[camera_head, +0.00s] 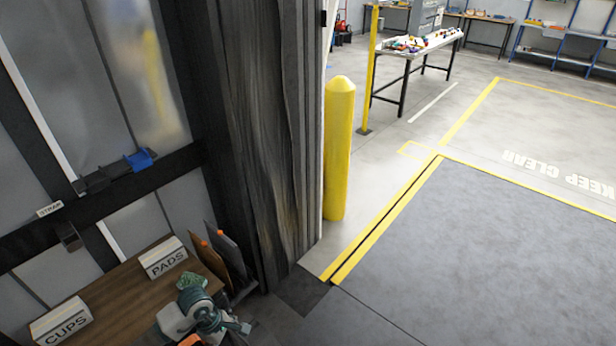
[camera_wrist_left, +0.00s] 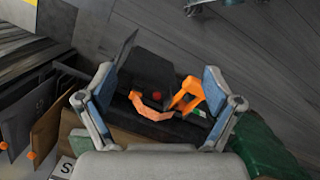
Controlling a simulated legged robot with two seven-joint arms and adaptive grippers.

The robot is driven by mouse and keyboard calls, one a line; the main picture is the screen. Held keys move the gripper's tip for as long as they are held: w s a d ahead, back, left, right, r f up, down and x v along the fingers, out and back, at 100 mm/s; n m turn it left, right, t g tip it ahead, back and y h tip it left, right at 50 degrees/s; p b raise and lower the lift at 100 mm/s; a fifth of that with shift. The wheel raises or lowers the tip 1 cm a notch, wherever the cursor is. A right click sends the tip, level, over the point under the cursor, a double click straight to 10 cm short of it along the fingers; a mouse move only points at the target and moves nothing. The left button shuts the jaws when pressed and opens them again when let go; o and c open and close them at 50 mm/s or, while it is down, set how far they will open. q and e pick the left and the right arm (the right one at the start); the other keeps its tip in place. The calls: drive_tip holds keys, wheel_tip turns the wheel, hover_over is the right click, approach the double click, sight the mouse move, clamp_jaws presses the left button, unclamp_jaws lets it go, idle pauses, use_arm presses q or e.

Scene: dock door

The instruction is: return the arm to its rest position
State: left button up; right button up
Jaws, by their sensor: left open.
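My left arm shows at the bottom of the head view, low over the right end of a wooden shelf (camera_head: 115,300). My left gripper (camera_wrist_left: 158,80) is clear in the left wrist view. Its two blue-and-grey fingers stand wide apart, with nothing held between them. Beyond the fingers lies a black case-like thing (camera_wrist_left: 160,75) with orange parts; I cannot tell whether the fingers touch it. My right gripper is in neither view.
A CUPS box (camera_head: 62,320) and a PADS box (camera_head: 163,258) sit on the shelf, with a green crumpled thing (camera_head: 192,281) beside my arm. Dark panels (camera_head: 232,252) with orange tips lean nearby. A yellow bollard (camera_head: 339,150) stands past the dark door pad. Open floor lies right.

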use_arm(q)
drive_tip(key=w+d+n+t+h, duration=0.4)
drive_tip(key=d+n+t+h, duration=0.2)
drive_tip(key=d+n+h, duration=0.9)
drive_tip(key=w+a+f+n+t+y, duration=0.55)
drive_tip(key=f+n+t+y, duration=0.2)
drive_tip(key=n, duration=1.05)
drive_tip(key=s+a+f+n+y, duration=0.4)
drive_tip(key=a+f+n+y, duration=0.25)
drive_tip(key=f+n, duration=0.4)
drive_tip(key=s+a+f+n+g+y, duration=0.3)
drive_tip(key=s+a+f+n+g, duration=0.15)
drive_tip(key=s+f, duration=0.6)
drive_tip(key=s+f+n+g, duration=0.3)
drive_tip(key=s+f, duration=0.3)
drive_tip(key=s, duration=0.4)
drive_tip(key=s+f+n+g, duration=0.3)
drive_tip(key=s+f, duration=0.4)
drive_tip(key=s, duration=0.4)
drive_tip(key=shift+d+n+g, duration=0.35)
drive_tip(key=shift+n+g, duration=0.05)
drive_tip(key=shift+g, duration=0.1)
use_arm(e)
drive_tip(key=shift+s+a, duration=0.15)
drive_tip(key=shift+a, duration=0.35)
